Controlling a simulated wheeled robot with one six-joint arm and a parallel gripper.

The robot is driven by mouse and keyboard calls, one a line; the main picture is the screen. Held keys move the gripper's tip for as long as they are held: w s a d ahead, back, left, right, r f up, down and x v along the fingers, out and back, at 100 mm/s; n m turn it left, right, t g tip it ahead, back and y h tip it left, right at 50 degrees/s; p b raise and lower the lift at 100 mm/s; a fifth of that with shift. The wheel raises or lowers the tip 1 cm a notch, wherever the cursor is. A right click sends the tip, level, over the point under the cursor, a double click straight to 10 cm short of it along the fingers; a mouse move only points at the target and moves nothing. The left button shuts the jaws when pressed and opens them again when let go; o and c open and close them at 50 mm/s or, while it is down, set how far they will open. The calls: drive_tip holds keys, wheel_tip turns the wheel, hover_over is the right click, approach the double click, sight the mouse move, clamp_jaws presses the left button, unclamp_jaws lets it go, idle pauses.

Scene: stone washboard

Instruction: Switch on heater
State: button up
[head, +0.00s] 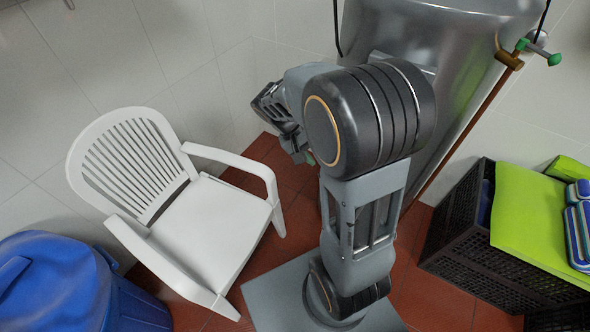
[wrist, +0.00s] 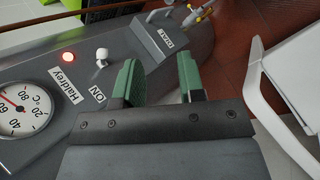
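The heater (head: 470,45) is a shiny grey metal tank at the top of the head view. Its grey panel (wrist: 125,65) fills the left of the wrist view. It carries a white knob (wrist: 102,56) near an "ON" label (wrist: 97,94), a glowing red light (wrist: 67,57) and a round temperature dial (wrist: 22,108). My gripper (wrist: 160,82) has green fingers, spread apart with nothing between them. The knob shows just left of the left finger, with no visible contact. In the head view my arm hides much of my gripper (head: 302,152).
A white plastic chair (head: 215,225) and a blue bin (head: 55,285) stand at left. Black crates (head: 470,235) with a green cushion (head: 530,215) stand at right.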

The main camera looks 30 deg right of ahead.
drive_tip(key=s+a+r+n+t+y+b, duration=0.1)
drive_tip(key=s+a+r+t+y, duration=0.1)
drive_tip(key=s+a+t+y, duration=0.2)
drive_tip(key=shift+a+t+y, duration=0.3)
drive_tip(key=shift+a+t, duration=0.6)
drive_tip(key=shift+a, duration=1)
drive_tip(key=shift+r, duration=0.1)
